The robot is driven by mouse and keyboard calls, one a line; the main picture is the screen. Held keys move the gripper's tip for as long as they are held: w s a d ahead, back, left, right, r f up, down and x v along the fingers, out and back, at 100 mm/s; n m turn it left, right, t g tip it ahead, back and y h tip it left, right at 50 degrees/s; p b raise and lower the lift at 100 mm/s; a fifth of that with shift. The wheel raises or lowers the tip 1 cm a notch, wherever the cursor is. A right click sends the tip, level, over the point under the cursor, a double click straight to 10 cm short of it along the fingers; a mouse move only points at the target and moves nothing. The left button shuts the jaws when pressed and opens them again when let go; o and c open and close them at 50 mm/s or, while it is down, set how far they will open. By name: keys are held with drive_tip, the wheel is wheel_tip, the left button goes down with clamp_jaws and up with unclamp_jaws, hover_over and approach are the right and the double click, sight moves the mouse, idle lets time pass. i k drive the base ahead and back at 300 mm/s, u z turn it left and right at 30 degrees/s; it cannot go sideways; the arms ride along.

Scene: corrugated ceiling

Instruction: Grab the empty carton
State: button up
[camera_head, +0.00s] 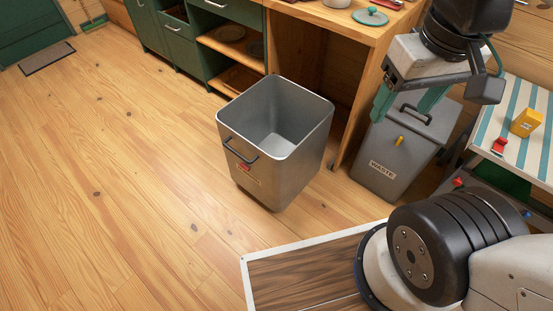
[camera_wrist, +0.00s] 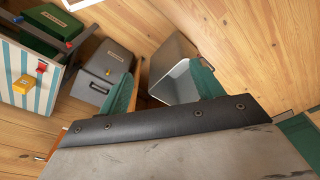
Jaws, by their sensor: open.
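My gripper (camera_head: 401,114) is open, its two teal fingers spread with nothing between them. In the head view it hangs at the upper right, in front of the lidded grey bin. In the wrist view the fingers (camera_wrist: 162,88) also stand apart and empty. A small yellow box (camera_head: 526,122) stands on a striped top at the right edge, right of my gripper and apart from it. It also shows in the wrist view (camera_wrist: 23,84) at the left. I cannot tell whether it is the empty carton; no other thing clearly looks like one.
An open grey bin (camera_head: 262,178), empty inside, stands on the floor at the middle. The lidded bin (camera_head: 386,178) reads "WASTE". A wooden counter (camera_head: 350,30) runs behind.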

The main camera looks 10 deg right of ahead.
sight(529, 120)
drive_tip(key=z, duration=1.6)
drive_tip(key=k, duration=0.5)
drive_tip(key=u, duration=0.9)
drive_tip(key=i, duration=1.45)
drive_tip(key=z, duration=0.65)
